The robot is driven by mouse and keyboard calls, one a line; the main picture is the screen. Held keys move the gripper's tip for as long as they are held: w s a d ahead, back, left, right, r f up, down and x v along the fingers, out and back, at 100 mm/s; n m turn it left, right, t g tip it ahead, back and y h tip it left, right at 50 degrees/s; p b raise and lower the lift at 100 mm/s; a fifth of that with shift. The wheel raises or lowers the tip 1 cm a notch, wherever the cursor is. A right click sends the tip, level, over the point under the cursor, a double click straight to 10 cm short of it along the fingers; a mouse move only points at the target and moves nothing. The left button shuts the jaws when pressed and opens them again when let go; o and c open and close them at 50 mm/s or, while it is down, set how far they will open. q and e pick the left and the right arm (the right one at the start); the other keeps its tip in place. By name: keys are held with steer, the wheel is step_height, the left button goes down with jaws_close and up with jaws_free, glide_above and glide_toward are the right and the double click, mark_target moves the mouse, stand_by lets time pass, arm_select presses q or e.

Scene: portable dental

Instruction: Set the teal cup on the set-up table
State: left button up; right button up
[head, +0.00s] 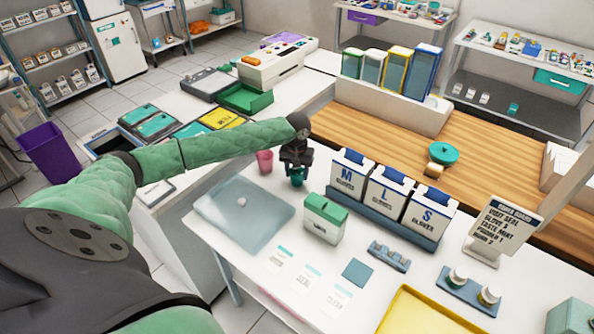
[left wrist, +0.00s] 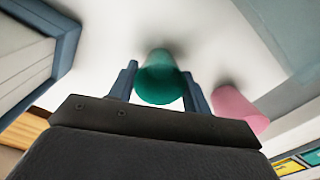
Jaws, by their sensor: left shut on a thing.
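The teal cup (head: 297,183) is at my left gripper (head: 297,167), over the back of the white set-up table (head: 250,262). In the left wrist view the teal cup (left wrist: 160,78) sits between the two fingers of my left gripper (left wrist: 160,88), which is shut on it. The cup's base is close to the white surface; I cannot tell whether it touches. A pink cup (head: 265,161) stands just left of the gripper, and it also shows in the left wrist view (left wrist: 238,110). My right gripper is not in view.
Glove boxes (head: 390,193) in a blue rack stand right of the gripper. A white box with a green lid (head: 324,219) stands in front. A translucent blue mat (head: 245,213) lies at the left. A yellow tray (head: 420,318) lies at front right.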

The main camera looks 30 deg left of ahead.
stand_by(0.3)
arm_select(q)
steer(key=o, duration=0.6)
steer(key=shift+f, duration=0.1)
steer(key=o, duration=0.4)
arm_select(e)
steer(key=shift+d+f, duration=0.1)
arm_select(q)
steer(key=shift+r, duration=0.25)
steer(key=shift+r+b, duration=2)
steer(key=shift+r, duration=3.9)
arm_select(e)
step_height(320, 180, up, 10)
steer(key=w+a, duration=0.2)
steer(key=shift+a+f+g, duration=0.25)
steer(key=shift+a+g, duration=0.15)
